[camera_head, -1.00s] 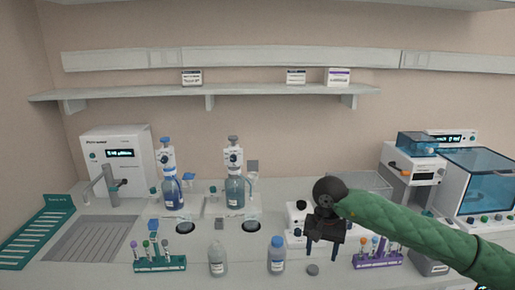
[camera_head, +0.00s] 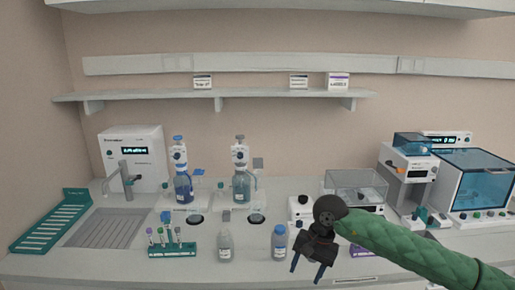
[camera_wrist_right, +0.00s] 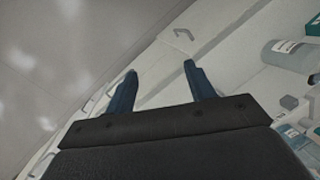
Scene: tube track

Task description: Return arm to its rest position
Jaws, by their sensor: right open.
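My right arm, in a green padded sleeve (camera_head: 410,245), comes in from the right in the head view. Its gripper (camera_head: 308,274) is open and empty, with the fingers apart and pointing down over the front of the bench. In the right wrist view the two dark blue fingers (camera_wrist_right: 158,85) stand apart with nothing between them. The blue-capped bottle (camera_head: 279,242) stands just left of the gripper. The purple tube rack (camera_head: 362,252) is partly hidden behind my arm. My left gripper is not in view.
A teal tube rack (camera_head: 172,251) and a clear bottle (camera_head: 225,245) stand along the bench front. Dispenser bottles (camera_head: 183,188) stand behind, and a blue-windowed machine (camera_head: 474,178) is at the right. The front bench edge with drawer handles (camera_wrist_right: 184,34) shows in the wrist view.

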